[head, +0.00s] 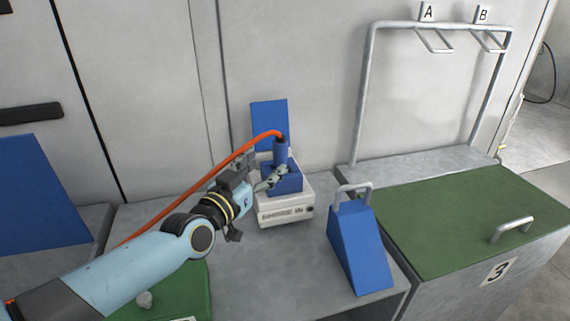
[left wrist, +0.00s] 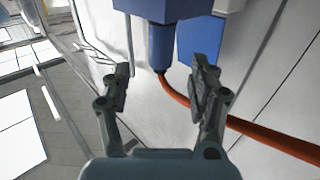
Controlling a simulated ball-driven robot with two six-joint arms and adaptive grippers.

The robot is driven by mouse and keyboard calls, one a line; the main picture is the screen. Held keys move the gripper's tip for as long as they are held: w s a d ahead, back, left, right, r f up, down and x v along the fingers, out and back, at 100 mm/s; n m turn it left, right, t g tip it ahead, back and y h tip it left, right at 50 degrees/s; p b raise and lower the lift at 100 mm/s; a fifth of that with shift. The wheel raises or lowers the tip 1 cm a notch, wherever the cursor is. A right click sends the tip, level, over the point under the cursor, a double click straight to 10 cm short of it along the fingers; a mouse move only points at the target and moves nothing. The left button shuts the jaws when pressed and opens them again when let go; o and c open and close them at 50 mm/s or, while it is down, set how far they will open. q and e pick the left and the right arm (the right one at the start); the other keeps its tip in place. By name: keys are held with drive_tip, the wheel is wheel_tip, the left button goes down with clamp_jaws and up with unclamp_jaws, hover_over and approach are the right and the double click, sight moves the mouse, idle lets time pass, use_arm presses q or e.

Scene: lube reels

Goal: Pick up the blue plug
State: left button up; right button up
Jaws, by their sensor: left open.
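The blue plug (head: 281,151) stands upright in the blue socket block (head: 284,181) on a white box (head: 286,211) with dark lettering on its front. An orange cable (head: 235,158) leaves the plug's top and runs down to the left. My left gripper (head: 272,178) is open, close to the plug and socket block. In the left wrist view the plug (left wrist: 161,45) shows between and just beyond the open fingertips (left wrist: 162,72), with clear space on both sides. I see no contact. My right gripper is not in view.
A blue wedge (head: 358,250) with a grey handle stands right of the white box. A green-lidded cabinet (head: 470,215) marked 3 and a metal frame (head: 368,90) with hooks A and B stand farther right. A blue panel (head: 268,120) rises behind the plug.

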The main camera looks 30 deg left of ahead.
sight(277, 155)
use_arm(q)
drive_tip(key=shift+w, duration=1.2)
drive_tip(key=shift+w+a+f, duration=0.1)
drive_tip(key=shift+w, duration=0.25)
drive_tip(key=w, duration=0.1)
drive_tip(key=w+b, duration=0.1)
drive_tip(key=w, duration=0.1)
drive_tip(key=w+b, duration=0.1)
drive_tip(key=w, duration=0.1)
drive_tip(key=shift+a+f, duration=0.15)
drive_tip(key=shift+a, duration=0.15)
drive_tip(key=shift+s, duration=0.1)
drive_tip(key=c, duration=1.1)
clamp_jaws()
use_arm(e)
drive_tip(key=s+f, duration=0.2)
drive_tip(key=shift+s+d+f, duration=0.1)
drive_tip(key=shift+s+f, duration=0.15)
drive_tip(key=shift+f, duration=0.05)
